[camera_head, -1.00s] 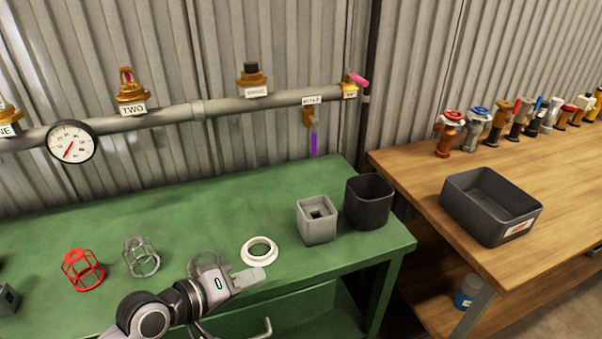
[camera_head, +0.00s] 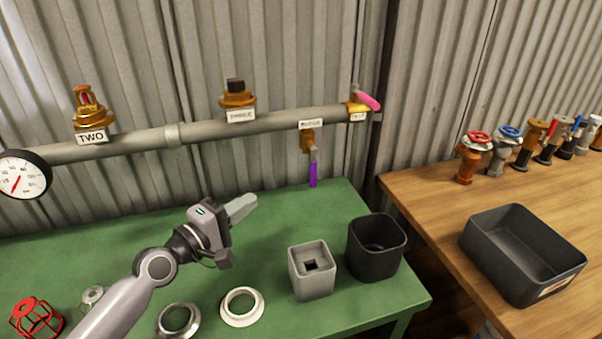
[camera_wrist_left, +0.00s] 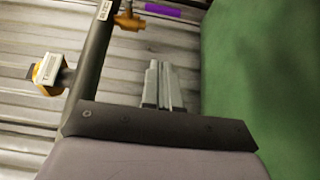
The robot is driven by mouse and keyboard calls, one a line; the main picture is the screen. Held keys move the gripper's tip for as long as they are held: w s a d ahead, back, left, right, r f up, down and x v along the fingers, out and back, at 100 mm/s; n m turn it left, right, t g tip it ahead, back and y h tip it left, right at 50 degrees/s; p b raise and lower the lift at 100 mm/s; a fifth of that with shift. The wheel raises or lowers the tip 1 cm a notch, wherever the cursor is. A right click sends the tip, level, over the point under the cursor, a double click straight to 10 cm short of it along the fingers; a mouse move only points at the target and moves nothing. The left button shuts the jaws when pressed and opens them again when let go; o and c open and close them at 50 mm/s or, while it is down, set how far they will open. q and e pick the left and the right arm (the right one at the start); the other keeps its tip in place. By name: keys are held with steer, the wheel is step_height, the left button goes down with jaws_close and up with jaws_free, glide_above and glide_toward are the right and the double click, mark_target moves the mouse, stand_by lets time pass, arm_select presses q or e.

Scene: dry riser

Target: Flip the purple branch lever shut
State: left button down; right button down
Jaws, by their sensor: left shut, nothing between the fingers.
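The purple branch lever (camera_head: 313,174) hangs straight down from a brass valve (camera_head: 307,141) under the grey pipe, near a small white label. In the left wrist view the purple lever (camera_wrist_left: 163,10) shows at the top edge, beside its brass valve (camera_wrist_left: 130,20). My left gripper (camera_head: 246,203) is shut and empty. It is above the green bench, left of the lever and a little lower in the head view, with a clear gap between them. In the left wrist view its closed fingers (camera_wrist_left: 158,85) point toward the lever's side. My right gripper is not in view.
A pink lever (camera_head: 368,101) sits at the pipe's right end. The grey pipe (camera_head: 205,131) carries brass fittings. A wooden table is at right.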

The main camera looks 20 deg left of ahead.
arm_select(q)
steer(key=shift+s, duration=0.15)
glide_toward(313, 169)
steer(key=w+a+f, duration=0.2)
steer(key=w+a, duration=0.1)
steer(key=w, duration=0.2)
steer(key=d, duration=0.1)
steer(key=w+d+p, duration=0.1)
steer(key=d, duration=0.2)
steer(key=shift+w, duration=0.4)
steer(key=shift+f, duration=0.1)
steer(key=shift+w+d+b, duration=0.1)
steer(key=shift+b, duration=0.25)
